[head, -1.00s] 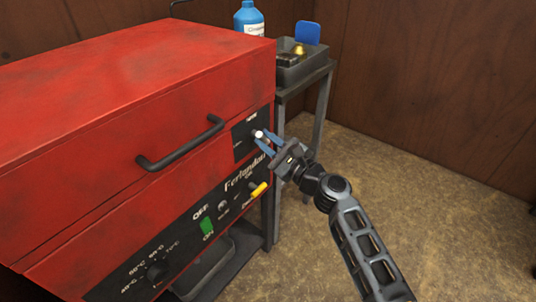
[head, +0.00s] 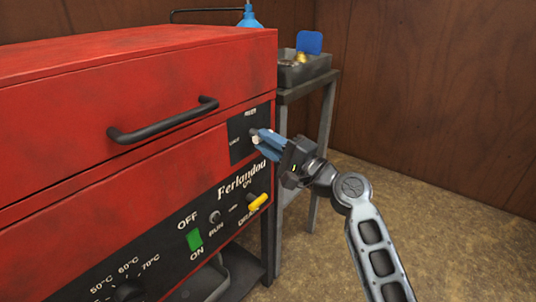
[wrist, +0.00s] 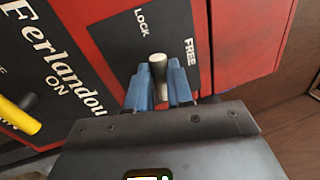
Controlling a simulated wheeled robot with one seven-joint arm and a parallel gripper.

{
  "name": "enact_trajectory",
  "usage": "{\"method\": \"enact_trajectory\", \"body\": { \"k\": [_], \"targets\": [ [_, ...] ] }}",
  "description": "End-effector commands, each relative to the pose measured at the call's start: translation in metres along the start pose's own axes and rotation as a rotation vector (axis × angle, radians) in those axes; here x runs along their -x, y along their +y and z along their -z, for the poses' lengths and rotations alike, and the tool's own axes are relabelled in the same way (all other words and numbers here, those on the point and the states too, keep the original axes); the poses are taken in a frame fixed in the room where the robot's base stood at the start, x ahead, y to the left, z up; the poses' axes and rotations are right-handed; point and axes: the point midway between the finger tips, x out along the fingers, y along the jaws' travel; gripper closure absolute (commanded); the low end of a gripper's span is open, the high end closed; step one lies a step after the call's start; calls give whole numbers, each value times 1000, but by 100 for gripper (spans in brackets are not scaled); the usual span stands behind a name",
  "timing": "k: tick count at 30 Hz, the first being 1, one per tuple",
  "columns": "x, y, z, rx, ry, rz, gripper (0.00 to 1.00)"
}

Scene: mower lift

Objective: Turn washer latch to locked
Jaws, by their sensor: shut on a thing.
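The washer (head: 60,95) is a red cabinet on the left, with a black latch plate (head: 240,150) at its front right. In the wrist view the plate (wrist: 120,40) carries the words LOCK and FREE. The latch (wrist: 158,64) is a pale grey round-ended lever standing out from the plate. My gripper (wrist: 159,90) is shut on the latch, with one blue finger on each side. In the head view my gripper (head: 266,140) reaches in from the right and its fingers hide much of the latch. The latch's exact turn angle is hard to tell.
A black bar handle (head: 165,120) sticks out left of the plate. Below are a yellow lever (head: 258,203) and a green switch (head: 194,240). A grey side table (head: 308,88) with a tray stands behind my gripper. The floor at the right is clear.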

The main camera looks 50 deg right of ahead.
Motion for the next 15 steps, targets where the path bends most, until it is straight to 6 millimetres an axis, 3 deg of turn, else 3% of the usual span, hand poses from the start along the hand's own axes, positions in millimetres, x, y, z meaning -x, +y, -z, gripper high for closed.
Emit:
{"method": "enact_trajectory", "body": {
  "k": [15],
  "targets": [
    [0, 2, 0, 116, -26, -2, 100]
  ]
}}
